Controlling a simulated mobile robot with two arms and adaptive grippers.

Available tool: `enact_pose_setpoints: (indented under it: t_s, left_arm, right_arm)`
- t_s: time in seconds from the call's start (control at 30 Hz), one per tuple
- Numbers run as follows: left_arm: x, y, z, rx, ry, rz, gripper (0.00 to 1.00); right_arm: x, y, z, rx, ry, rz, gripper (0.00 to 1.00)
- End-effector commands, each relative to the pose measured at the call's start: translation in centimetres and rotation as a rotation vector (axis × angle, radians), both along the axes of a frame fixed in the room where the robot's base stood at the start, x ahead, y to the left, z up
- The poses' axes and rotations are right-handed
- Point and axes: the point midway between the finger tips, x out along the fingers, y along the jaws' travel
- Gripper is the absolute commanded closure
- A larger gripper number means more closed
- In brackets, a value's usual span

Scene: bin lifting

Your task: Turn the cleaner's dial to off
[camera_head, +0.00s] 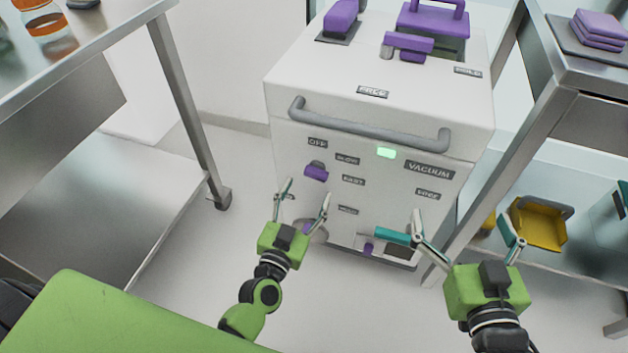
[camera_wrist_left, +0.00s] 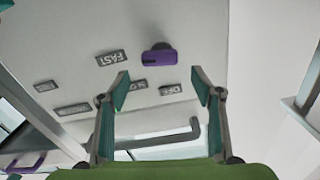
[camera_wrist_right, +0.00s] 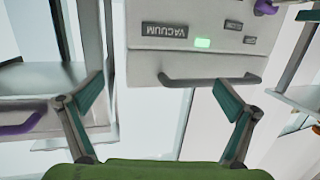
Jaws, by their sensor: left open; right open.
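The cleaner (camera_head: 375,110) is a white box with a grey bar handle (camera_head: 370,128) and a lit green light (camera_head: 386,153). Its purple dial (camera_head: 316,171) is on the front, below the OFF label (camera_head: 317,143) and left of SLOW and FAST. My left gripper (camera_head: 303,193) is open and empty, in front of the panel just below the dial. In the left wrist view the dial (camera_wrist_left: 160,57) shows beyond and between the open fingertips, apart from them. My right gripper (camera_head: 464,230) is open and empty, low at the cleaner's right. The right wrist view shows the VACUUM label (camera_wrist_right: 165,30).
A steel table (camera_head: 100,55) stands at the left and another steel table (camera_head: 540,100) close at the right. Purple folded cloths (camera_head: 600,25) lie on the right one. A yellow bin (camera_head: 538,225) sits on its lower shelf. Floor (camera_head: 215,265) is clear at the left.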

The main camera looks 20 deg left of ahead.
Motion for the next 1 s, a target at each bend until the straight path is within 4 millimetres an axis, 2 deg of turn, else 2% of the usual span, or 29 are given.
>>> enact_pose_setpoints:
  t_s: [0.1, 0.3, 0.5, 0.7, 0.73, 0.87, 1.0]
  left_arm:
    - [2.5, -0.1, -0.1, -0.002, -0.002, 0.002, 0.4]
    - [4.9, -0.1, -0.1, -0.001, 0.0, 0.001, 0.4]
    - [5.6, -0.2, -0.1, 0.002, 0.002, 0.0, 0.4]
    - [5.6, -0.2, -0.1, 0.001, 0.002, -0.001, 0.4]
    - [5.6, -0.2, -0.1, 0.001, 0.002, 0.0, 0.45]
    - [5.6, -0.2, -0.1, 0.001, 0.002, 0.0, 0.79]
    - [5.6, -0.2, -0.1, 0.001, 0.001, 0.0, 0.79]
  right_arm:
    - [0.4, 0.4, 2.0, 0.025, -0.098, 0.006, 0.0]
    - [0.5, 0.8, 4.5, 0.054, -0.211, 0.014, 0.0]
    - [0.4, 0.9, 5.5, 0.064, -0.249, 0.016, 0.0]
    - [0.4, 0.9, 5.5, 0.065, -0.25, 0.016, 0.0]
    - [0.4, 0.9, 5.5, 0.064, -0.249, 0.016, 0.0]
    - [0.4, 0.9, 5.5, 0.064, -0.249, 0.016, 0.0]
    - [0.4, 0.9, 5.5, 0.064, -0.249, 0.016, 0.0]
